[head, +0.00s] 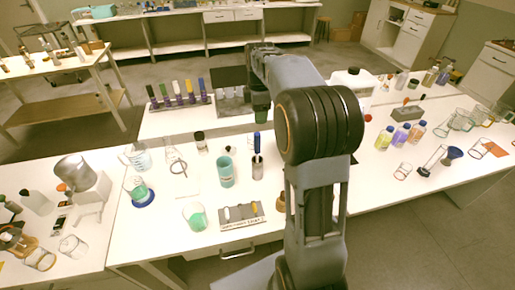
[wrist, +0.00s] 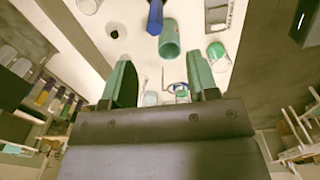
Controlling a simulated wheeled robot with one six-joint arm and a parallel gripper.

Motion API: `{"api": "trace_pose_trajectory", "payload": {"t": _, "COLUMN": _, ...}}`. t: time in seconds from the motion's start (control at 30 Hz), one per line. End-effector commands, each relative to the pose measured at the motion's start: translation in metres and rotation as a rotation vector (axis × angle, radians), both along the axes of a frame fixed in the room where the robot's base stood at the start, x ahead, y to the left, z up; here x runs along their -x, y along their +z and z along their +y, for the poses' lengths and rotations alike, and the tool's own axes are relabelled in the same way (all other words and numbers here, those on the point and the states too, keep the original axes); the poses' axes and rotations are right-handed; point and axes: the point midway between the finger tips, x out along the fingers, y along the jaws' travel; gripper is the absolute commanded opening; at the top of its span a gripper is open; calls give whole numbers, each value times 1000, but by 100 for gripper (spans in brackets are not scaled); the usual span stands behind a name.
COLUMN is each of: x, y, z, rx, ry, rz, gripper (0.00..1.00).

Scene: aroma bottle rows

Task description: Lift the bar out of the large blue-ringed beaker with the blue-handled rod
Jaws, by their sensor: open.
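The blue-handled rod (head: 257,142) stands upright in a small grey holder (head: 257,172) near the middle of the bench. Its blue handle (wrist: 155,17) shows at the top of the wrist view. A beaker with green liquid (head: 137,186) sits on a dark blue ring (head: 144,199) at the left; I take it as the large blue-ringed beaker. I cannot make out the bar in it. My gripper (wrist: 162,82) is open, with nothing between its green fingers; the handle lies beyond them.
A teal cylinder (head: 226,172) stands just left of the rod. Another beaker of green liquid (head: 195,216) and a grey rack (head: 242,214) are nearer the front edge. A flask (head: 175,162) and a black-capped bottle (head: 201,142) stand behind. Colored bottles (head: 401,135) are at right.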

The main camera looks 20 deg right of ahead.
Motion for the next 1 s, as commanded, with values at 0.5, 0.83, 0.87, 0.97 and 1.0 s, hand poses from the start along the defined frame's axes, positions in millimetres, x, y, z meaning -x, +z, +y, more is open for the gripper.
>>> {"api": "trace_pose_trajectory", "payload": {"t": 0.5, "x": -8, "y": -75, "z": -9, "rx": -4, "ry": 66, "rz": 17, "gripper": 54}}
{"api": "trace_pose_trajectory", "payload": {"t": 0.83, "x": -9, "y": -97, "z": -7, "rx": -4, "ry": 65, "rz": 19, "gripper": 54}}
{"api": "trace_pose_trajectory", "payload": {"t": 0.87, "x": -9, "y": -101, "z": -7, "rx": -4, "ry": 65, "rz": 19, "gripper": 54}}
{"api": "trace_pose_trajectory", "payload": {"t": 0.97, "x": -10, "y": -115, "z": -5, "rx": -4, "ry": 65, "rz": 19, "gripper": 54}}
{"api": "trace_pose_trajectory", "payload": {"t": 1.0, "x": -10, "y": -120, "z": -5, "rx": -4, "ry": 65, "rz": 18, "gripper": 54}}
